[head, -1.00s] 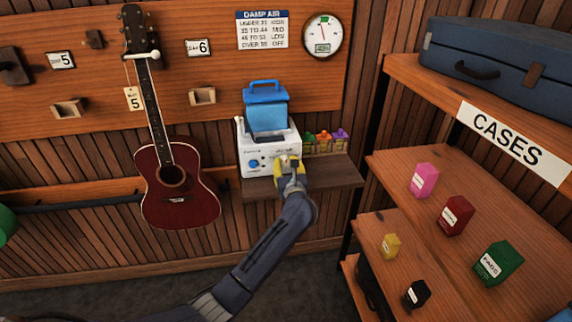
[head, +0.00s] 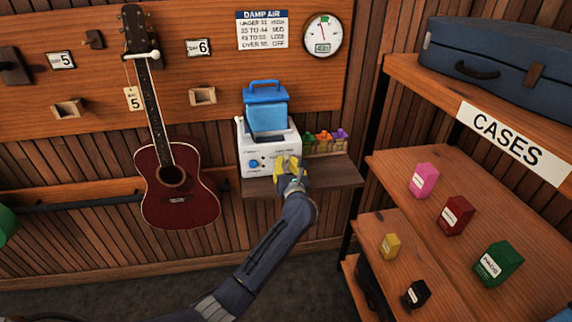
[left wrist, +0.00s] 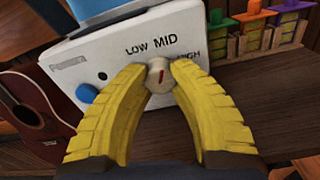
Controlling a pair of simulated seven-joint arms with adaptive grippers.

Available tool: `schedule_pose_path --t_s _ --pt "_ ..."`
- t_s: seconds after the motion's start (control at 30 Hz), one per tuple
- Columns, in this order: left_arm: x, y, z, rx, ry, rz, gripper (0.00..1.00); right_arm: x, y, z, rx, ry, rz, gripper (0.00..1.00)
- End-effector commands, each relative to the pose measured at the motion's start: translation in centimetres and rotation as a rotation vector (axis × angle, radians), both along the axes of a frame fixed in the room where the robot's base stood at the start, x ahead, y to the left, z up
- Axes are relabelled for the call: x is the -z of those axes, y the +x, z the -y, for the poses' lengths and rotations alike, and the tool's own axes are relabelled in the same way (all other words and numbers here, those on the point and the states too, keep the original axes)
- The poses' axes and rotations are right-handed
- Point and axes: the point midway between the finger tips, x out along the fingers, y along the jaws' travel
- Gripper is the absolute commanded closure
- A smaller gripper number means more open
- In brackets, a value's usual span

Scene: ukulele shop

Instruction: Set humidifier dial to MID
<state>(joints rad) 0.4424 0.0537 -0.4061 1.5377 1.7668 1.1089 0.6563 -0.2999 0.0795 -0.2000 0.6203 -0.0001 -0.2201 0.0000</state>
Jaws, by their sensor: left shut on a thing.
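The humidifier (head: 258,160) is a white box with a blue tank (head: 267,118) on top, standing on a small wall shelf. In the left wrist view its front panel (left wrist: 120,55) carries the printed words LOW, MID and HIGH. The pale dial (left wrist: 158,71) sits below MID, and its red mark is near upright, roughly in line with MID. My left gripper (head: 287,162) has yellow fingers and is shut on the dial, with a fingertip on each side of it in the left wrist view (left wrist: 159,66). Any label behind the left finger is hidden. My right gripper is not in view.
A blue knob (left wrist: 86,93) is on the panel left of the dial. Several small colored containers (head: 325,142) stand right of the humidifier. A red guitar (head: 178,185) hangs at left. A shelf unit (head: 400,185) with small boxes is at right.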

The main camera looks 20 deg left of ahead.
Motion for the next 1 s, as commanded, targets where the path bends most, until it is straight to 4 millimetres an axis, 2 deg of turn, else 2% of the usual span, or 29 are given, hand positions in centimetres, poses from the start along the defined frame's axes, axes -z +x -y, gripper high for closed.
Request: schedule_pose_path --t_s 0.07,0.1,0.4,0.73,0.87,1.0 --pt "0.0 0.0 0.0 0.000 -0.001 0.000 1.00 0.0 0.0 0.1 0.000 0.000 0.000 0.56" --pt "0.0 0.0 0.0 0.000 -0.001 0.000 0.77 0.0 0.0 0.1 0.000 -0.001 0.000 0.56" --pt "0.0 0.0 0.0 0.000 -0.001 0.000 0.44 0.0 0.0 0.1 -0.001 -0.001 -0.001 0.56" --pt "0.1 -0.4 0.3 0.001 -0.002 0.000 0.44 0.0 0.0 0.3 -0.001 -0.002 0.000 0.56" --pt "0.1 -1.8 0.9 0.002 -0.005 0.000 0.44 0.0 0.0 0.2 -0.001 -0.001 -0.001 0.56" --pt "0.2 -4.0 2.1 0.002 -0.005 0.000 0.44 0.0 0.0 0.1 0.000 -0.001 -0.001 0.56"
